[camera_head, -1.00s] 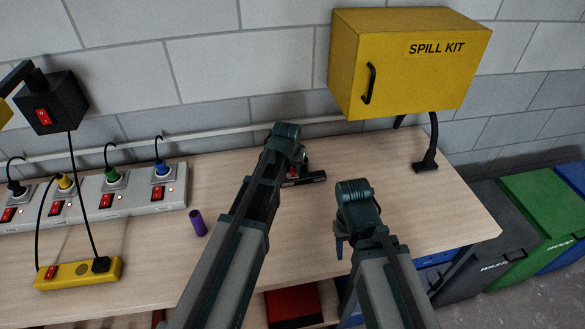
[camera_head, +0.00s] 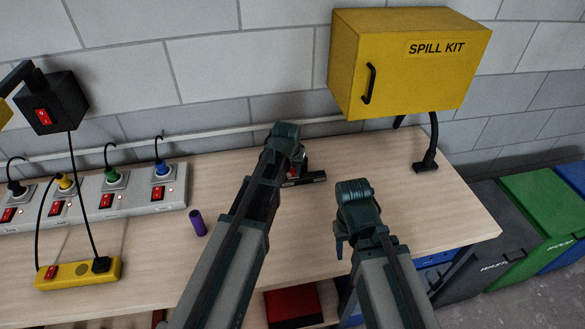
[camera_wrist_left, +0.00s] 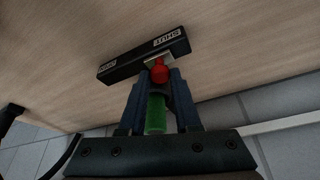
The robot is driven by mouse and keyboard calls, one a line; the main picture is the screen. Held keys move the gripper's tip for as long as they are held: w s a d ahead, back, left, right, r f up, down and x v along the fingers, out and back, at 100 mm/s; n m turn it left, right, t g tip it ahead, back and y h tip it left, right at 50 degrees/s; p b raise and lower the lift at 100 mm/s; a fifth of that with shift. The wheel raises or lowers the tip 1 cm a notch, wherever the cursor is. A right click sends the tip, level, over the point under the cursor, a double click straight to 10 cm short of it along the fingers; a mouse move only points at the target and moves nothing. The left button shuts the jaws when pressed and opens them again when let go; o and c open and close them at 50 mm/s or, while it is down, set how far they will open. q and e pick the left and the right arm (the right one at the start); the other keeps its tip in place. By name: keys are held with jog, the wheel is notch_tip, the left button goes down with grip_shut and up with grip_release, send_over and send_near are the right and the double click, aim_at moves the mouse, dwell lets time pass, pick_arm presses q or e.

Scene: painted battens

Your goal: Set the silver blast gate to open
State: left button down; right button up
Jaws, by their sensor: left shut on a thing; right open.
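A black bar (camera_head: 312,181) lies on the bench near the wall, partly hidden behind my left gripper (camera_head: 297,168). In the left wrist view the bar (camera_wrist_left: 135,62) reads SHUT at its right end; the label at its left end is too small to read surely. A small silver piece (camera_wrist_left: 152,63) and a red knob (camera_wrist_left: 159,73) sit at the bar, nearer the SHUT end. My left gripper (camera_wrist_left: 158,82) is shut on the red knob. A green cylinder (camera_wrist_left: 156,114) shows between its fingers. My right gripper (camera_head: 341,243) is open and empty above the bench.
A purple cylinder (camera_head: 198,222) stands left of my left arm. A grey power strip (camera_head: 120,195) with several plugs and a yellow switch box (camera_head: 78,273) lie further left. A yellow spill kit cabinet (camera_head: 400,65) hangs above.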

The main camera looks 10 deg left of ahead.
aim_at(308, 178)
pick_arm(q)
jog(key=d, duration=0.1)
jog(key=w+d, duration=0.1)
jog(key=d, duration=0.1)
jog(key=w+d, duration=0.1)
jog(key=d, duration=0.1)
pick_arm(e)
jog(key=shift+a, duration=0.1)
pick_arm(q)
jog(key=c, duration=0.6)
grip_release()
jog(key=shift+w+d, duration=0.1)
jog(key=shift+d, duration=0.05)
jog(key=shift+r, duration=0.1)
pick_arm(e)
jog(key=shift+r, duration=0.15)
pick_arm(q)
jog(key=shift+s+r+p, duration=0.25)
jog(key=shift+r+p, duration=0.25)
jog(key=shift+p, duration=0.1)
pick_arm(e)
jog(key=shift+r, duration=0.5)
pick_arm(q)
jog(key=p+v, duration=1.1)
jog(key=v, duration=0.1)
jog(key=shift+s+r+p, duration=0.2)
jog(key=shift+p, duration=0.1)
pick_arm(e)
notch_tip(308, 178, up, 12)
jog(key=shift+f, duration=0.25)
